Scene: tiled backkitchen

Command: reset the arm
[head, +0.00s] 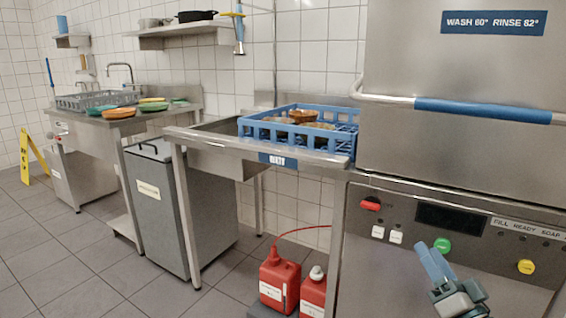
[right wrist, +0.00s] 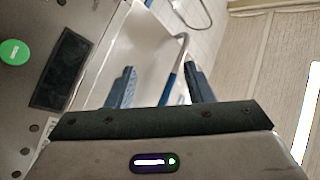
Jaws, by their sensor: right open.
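My right gripper (head: 435,262) shows at the lower right of the head view, in front of the dishwasher's control panel (head: 455,235). Its two blue fingers stand apart in the right wrist view (right wrist: 158,88), with nothing between them. It is clear of the green button (head: 442,245), which also shows at the left edge of the right wrist view (right wrist: 14,52). My left gripper is in neither view.
A blue rack (head: 345,143) with brown dishes stands on the steel table left of the dishwasher (head: 460,135). Red canisters (head: 280,280) stand below, beside a grey bin (head: 165,210). A yellow floor sign (head: 38,152) stands far left. Floor tiles (head: 60,260) are clear at lower left.

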